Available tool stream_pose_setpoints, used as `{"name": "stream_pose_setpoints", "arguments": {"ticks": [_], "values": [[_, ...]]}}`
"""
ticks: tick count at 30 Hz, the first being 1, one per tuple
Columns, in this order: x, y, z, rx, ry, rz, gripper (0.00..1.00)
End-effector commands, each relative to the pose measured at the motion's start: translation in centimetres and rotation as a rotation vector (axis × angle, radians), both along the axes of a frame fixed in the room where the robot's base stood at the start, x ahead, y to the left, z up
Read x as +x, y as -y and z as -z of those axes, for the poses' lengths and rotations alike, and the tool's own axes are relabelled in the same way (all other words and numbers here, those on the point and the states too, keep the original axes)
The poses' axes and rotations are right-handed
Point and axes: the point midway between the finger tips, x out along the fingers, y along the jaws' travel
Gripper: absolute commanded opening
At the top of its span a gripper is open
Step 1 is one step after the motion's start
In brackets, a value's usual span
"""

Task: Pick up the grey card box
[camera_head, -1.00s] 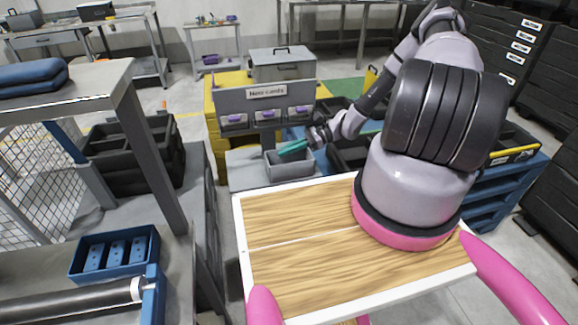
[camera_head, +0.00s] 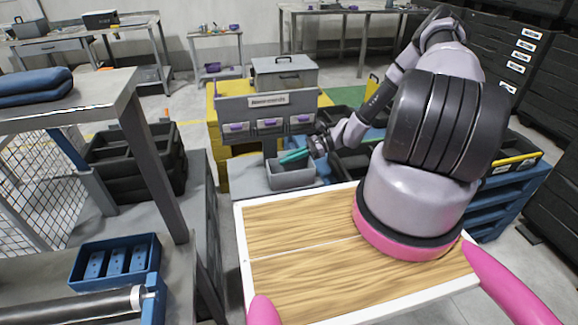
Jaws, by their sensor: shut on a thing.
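The grey card box (camera_head: 291,179) is a small open-topped grey bin on a grey surface, below the card rack. My gripper (camera_head: 296,156) reaches in from the right, with its teal fingers at the far rim of the box. The fingers are shut on the box, which appears to rest on the surface still. Whether there is a gap under it cannot be told. The inside of the box is partly hidden by the fingers.
A grey rack (camera_head: 268,113) with several purple-marked card holders stands just behind the box. My wooden-topped tray is in front. A blue bin (camera_head: 116,260) sits on the left bench, and black crates (camera_head: 135,160) stand at left.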

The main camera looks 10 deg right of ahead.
Motion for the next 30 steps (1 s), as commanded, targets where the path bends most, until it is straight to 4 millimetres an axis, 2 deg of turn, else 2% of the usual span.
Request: {"name": "stream_pose_setpoints", "arguments": {"ticks": [30], "values": [[0.59, 0.66, -0.61, 0.000, 0.001, -0.009, 0.00]]}}
